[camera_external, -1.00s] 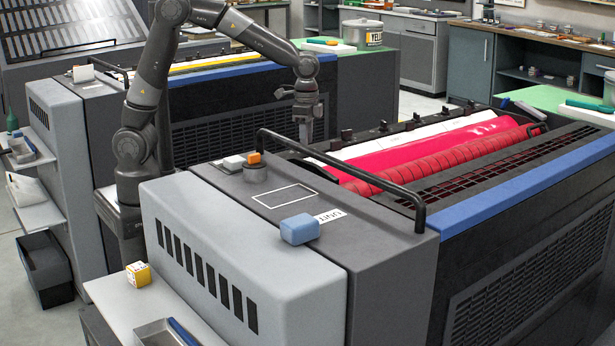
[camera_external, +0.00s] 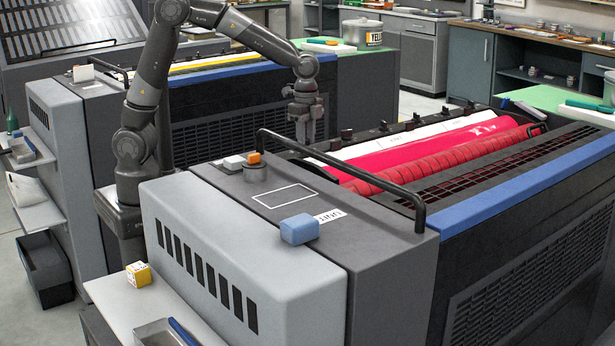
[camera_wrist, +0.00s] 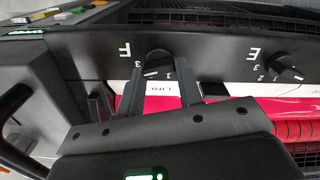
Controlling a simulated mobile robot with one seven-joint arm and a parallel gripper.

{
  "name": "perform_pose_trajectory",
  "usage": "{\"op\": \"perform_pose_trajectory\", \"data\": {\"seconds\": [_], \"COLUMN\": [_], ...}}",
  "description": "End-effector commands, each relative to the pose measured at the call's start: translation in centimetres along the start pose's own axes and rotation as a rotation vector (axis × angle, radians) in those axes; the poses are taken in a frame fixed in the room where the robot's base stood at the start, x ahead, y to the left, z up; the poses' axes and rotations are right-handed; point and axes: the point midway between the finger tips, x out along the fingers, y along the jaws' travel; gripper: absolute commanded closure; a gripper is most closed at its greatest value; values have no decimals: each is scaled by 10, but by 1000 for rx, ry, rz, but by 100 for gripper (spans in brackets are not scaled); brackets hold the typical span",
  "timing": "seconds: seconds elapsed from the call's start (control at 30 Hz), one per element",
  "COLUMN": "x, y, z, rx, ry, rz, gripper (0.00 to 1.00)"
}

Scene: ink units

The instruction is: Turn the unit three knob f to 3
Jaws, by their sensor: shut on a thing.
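Knob F (camera_wrist: 158,62) is a black knob on the dark rail in the wrist view, beside an upside-down white letter F. Small scale numbers, with 3 at the left and 1 at the right, show along its near side. My gripper (camera_wrist: 160,72) has its two fingers on either side of the knob, shut on it. The knob's pointer is too small to read surely. In the external view, my gripper (camera_external: 305,138) points down at the far-left end of the unit's knob rail, behind the black handrail. The knob itself is hidden there.
Knob E (camera_wrist: 280,66) sits to the right on the same rail. The magenta roller (camera_external: 440,148) lies close beside the rail. A black handrail (camera_external: 340,168) arches over the unit's near end. A blue block (camera_external: 299,229) and an orange-topped object (camera_external: 254,165) sit on the housing.

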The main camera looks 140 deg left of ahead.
Motion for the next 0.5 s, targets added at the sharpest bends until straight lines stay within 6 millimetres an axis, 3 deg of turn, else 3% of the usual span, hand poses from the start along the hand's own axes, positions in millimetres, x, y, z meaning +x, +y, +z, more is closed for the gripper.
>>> {"op": "perform_pose_trajectory", "data": {"seconds": [0.1,0.13,0.37,0.5], "x": [0,0,0,0], "y": [0,0,0,0], "z": [0,0,0,0], "rx": [-1,-1,-1,-1], "ry": [1,1,1,0], "rz": [-1,-1,-1,0], "gripper": [90,65,46,45]}}
